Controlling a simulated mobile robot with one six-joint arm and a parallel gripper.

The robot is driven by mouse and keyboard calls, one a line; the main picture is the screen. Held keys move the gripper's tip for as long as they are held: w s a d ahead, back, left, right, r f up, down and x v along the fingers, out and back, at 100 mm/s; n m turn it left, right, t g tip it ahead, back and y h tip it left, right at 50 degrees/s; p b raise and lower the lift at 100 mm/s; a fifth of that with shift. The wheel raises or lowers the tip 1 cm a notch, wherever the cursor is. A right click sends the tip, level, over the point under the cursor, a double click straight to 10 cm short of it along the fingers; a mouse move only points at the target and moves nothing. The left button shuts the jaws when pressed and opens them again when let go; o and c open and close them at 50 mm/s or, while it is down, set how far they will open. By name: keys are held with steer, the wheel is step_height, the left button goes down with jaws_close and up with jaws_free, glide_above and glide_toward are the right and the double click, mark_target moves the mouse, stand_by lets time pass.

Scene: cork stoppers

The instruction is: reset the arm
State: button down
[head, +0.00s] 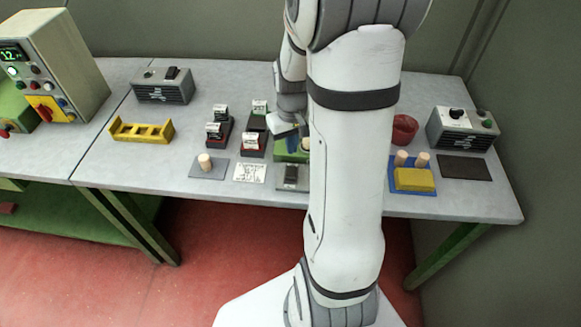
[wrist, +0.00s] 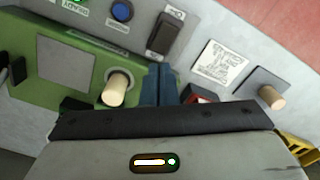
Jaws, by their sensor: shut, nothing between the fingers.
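My gripper (head: 303,131) is low over the table, partly hidden behind my own arm in the head view. In the wrist view its two blue fingers (wrist: 160,84) are together with nothing between them. A cork stopper (wrist: 115,90) stands in a pale ring on the green panel (wrist: 58,88), just left of the fingers and apart from them. The green unit also shows in the head view (head: 287,155), partly covered by my arm. Another cork (head: 205,161) stands on a grey pad (head: 196,172). Two corks (head: 401,158) (head: 422,160) stand behind a yellow block (head: 414,180).
Dark holders with white labels (head: 214,131) stand left of my gripper. A yellow rack (head: 142,131), a grey switch box (head: 163,86), a red bowl (head: 404,128) and another control box (head: 463,128) are around. A white card (head: 250,172) lies in front. The table's front left is clear.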

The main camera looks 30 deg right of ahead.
steer(key=shift+r, duration=0.25)
stand_by(0.3)
